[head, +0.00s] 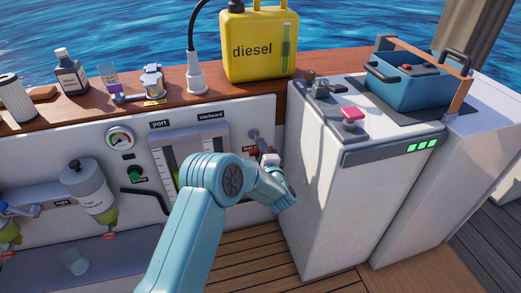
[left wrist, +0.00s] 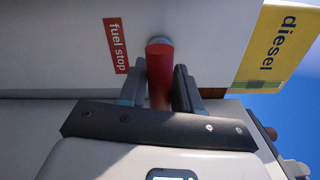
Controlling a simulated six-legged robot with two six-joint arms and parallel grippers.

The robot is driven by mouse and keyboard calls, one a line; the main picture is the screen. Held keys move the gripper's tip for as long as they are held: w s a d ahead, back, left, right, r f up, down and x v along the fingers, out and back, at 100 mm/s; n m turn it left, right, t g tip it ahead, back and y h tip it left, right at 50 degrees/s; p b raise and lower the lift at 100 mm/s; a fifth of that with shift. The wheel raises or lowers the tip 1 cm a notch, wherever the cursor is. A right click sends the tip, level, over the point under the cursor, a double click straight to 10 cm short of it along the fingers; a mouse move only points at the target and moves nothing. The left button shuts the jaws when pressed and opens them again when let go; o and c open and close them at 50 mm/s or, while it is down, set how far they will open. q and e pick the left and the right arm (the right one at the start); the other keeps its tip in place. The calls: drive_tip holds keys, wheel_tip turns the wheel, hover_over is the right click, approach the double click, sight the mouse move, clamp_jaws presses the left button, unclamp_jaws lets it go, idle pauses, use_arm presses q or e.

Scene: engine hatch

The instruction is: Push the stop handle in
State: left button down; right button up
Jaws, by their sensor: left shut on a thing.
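The red stop handle (left wrist: 160,78) shows in the left wrist view, standing out from the white panel beside a red "fuel stop" label (left wrist: 115,45). My left gripper (left wrist: 160,92) has its two dark fingers on either side of the handle and is shut on it. In the head view my left gripper (head: 267,163) is at the right end of the white panel, close to the white cabinet. There my gripper and wrist hide most of the handle. How far the handle stands out is hard to tell. My right gripper is in neither view.
The white cabinet (head: 325,190) with a pink-red knob (head: 352,114) on top stands just right of my gripper. A yellow diesel can (head: 258,45) stands on the wooden ledge above. Sight tubes, a gauge (head: 120,137) and filters (head: 88,187) are on the panel to the left.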

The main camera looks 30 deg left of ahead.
use_arm(q)
drive_tip(key=x, duration=0.3)
drive_tip(key=shift+w+a, duration=0.25)
drive_tip(key=shift+w, duration=0.05)
drive_tip(key=shift+w+a+r, duration=0.15)
drive_tip(key=shift+w+a, duration=0.1)
drive_tip(key=shift+a, duration=0.1)
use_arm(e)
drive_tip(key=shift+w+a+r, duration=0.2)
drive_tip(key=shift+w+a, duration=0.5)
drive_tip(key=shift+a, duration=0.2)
use_arm(q)
drive_tip(key=c, duration=1)
unclamp_jaws()
drive_tip(key=shift+o, duration=0.6)
drive_tip(key=shift+s+d, duration=0.1)
